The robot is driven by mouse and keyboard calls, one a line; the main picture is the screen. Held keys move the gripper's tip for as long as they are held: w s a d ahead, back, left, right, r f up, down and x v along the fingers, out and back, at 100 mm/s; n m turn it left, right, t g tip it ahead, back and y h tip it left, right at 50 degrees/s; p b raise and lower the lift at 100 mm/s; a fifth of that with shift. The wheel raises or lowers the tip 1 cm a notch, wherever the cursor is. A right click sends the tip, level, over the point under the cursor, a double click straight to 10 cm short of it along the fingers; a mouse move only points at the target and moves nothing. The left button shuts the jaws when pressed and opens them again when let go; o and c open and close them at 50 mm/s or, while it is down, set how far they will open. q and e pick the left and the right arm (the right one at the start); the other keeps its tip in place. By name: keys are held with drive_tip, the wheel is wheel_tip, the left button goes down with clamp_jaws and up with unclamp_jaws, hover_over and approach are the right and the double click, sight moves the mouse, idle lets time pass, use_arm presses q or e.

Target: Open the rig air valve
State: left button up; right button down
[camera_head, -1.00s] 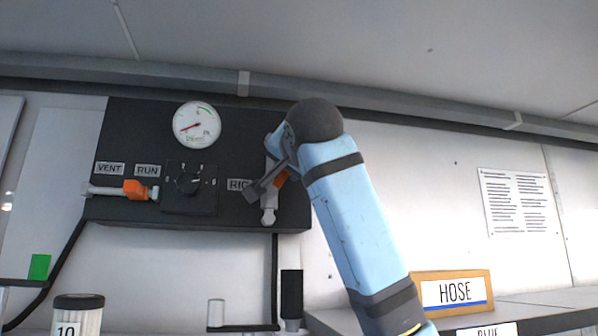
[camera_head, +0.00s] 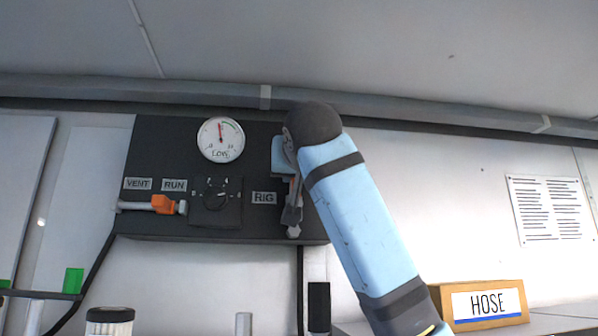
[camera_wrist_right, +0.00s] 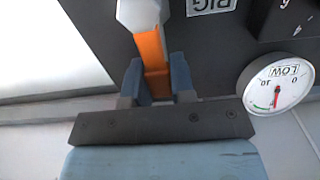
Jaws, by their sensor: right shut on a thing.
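The rig air valve is on the black panel beside the RIG label (camera_head: 264,198). Its pale body end (camera_head: 294,232) shows below my right gripper (camera_head: 291,205). In the wrist view its orange handle (camera_wrist_right: 152,46) runs between the two fingers of my right gripper (camera_wrist_right: 157,78), which is shut on it, with a pale grey valve part (camera_wrist_right: 143,12) beyond. In the head view the gripper and wrist hide most of the handle. The handle looks roughly in line with the valve body. My left gripper is not in view.
The round gauge (camera_head: 220,140) on the panel has its needle pointing up. A dark knob (camera_head: 215,195) and another orange-handled valve (camera_head: 165,204) under the VENT and RUN labels sit to the left. A HOSE sign (camera_head: 487,304) stands at lower right.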

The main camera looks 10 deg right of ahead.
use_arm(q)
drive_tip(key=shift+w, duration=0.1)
use_arm(e)
drive_tip(key=shift+r, duration=0.15)
drive_tip(key=c, duration=1)
unclamp_jaws()
drive_tip(key=shift+o, duration=0.2)
drive_tip(key=shift+w, duration=0.1)
